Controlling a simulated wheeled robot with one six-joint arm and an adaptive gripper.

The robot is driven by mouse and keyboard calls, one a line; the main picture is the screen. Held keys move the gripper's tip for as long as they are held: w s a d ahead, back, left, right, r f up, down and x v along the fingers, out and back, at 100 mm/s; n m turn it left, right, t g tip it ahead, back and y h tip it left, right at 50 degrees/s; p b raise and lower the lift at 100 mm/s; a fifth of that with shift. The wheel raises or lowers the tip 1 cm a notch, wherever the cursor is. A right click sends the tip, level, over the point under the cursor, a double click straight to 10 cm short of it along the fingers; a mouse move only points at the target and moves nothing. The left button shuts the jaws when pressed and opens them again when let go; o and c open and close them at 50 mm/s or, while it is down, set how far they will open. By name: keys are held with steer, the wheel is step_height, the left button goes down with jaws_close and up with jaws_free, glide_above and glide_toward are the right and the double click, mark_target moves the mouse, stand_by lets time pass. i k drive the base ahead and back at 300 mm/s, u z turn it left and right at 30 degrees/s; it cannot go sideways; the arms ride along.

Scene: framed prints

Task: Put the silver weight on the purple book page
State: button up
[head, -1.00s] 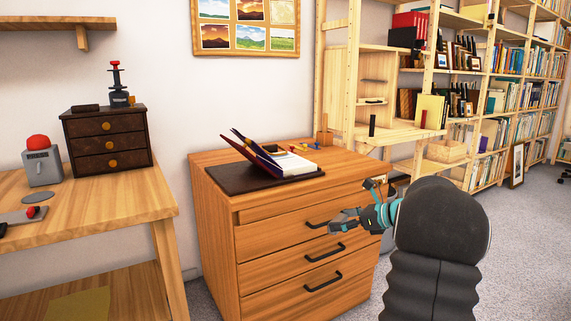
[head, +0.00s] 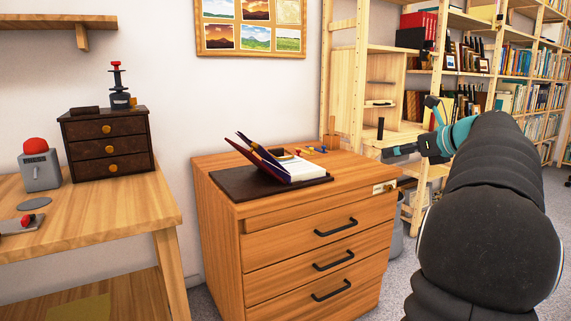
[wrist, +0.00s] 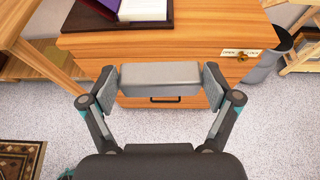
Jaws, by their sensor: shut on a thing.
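The silver weight (wrist: 160,76) is a grey block held crosswise between the two fingers of my gripper (wrist: 159,86) in the wrist view. In the head view my gripper (head: 405,150) is at the right, raised to the right of the drawer cabinet; the weight is hard to make out there. The book (head: 290,166) lies open on a dark mat on the cabinet top, with a purple page or cover standing tilted up at its left (head: 258,155) and white pages at the right. In the wrist view the purple part (wrist: 109,5) shows at the top edge.
The wooden drawer cabinet (head: 310,235) stands below the book, with small coloured items at the back of its top. The dark mat (head: 240,184) extends left of the book. A grey bin (head: 397,235) stands at the cabinet's right. Shelves rise behind my arm.

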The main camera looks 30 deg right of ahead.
mark_target(301, 169)
steer(key=u, duration=0.05)
steer(key=i, duration=0.85)
steer(key=z, duration=0.05)
